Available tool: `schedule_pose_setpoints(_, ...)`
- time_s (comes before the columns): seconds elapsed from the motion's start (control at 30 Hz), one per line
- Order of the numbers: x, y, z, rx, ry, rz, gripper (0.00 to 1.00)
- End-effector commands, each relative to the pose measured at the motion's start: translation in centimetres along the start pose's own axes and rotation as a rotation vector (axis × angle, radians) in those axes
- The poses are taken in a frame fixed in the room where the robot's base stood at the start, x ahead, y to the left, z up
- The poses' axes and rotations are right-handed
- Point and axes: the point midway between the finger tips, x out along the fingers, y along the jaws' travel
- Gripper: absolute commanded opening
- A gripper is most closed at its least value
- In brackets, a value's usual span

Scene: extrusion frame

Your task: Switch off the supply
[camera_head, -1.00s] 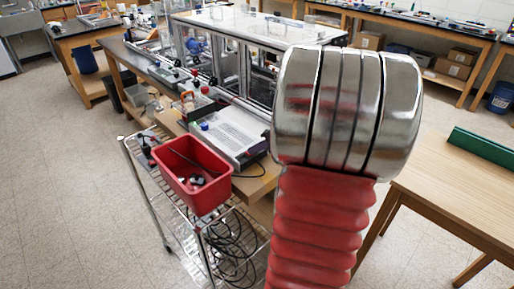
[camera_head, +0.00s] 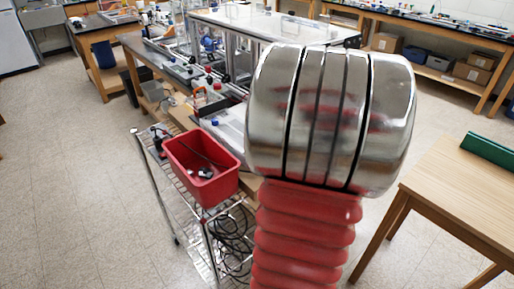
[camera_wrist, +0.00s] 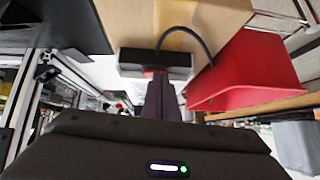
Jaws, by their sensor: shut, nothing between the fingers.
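In the wrist view, a small dark box with a pale face (camera_wrist: 140,57) is at the wooden surface, with a black cable curving from it. It may be the supply; I see no label. A red part (camera_wrist: 152,73) shows at its edge; I cannot tell whether it is a switch. My gripper (camera_wrist: 158,80) is shut and empty, its dark fingers pointing at the red part. Whether they touch it I cannot tell. In the head view, my arm hides the gripper and this box.
A red bin (camera_head: 212,188) with small parts stands on a wire cart (camera_head: 175,205) left of my arm; it also shows close on the right in the wrist view (camera_wrist: 250,72). A wooden table (camera_head: 465,195) stands at right. Floor at left is clear.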

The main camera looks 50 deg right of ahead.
Motion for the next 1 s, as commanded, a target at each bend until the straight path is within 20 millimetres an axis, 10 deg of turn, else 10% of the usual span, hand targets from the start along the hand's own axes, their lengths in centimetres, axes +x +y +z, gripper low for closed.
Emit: schedule_pose_setpoints(1.0, 0.5, 1.5, 1.1, 0.009, -0.017, 0.006, 0.00)
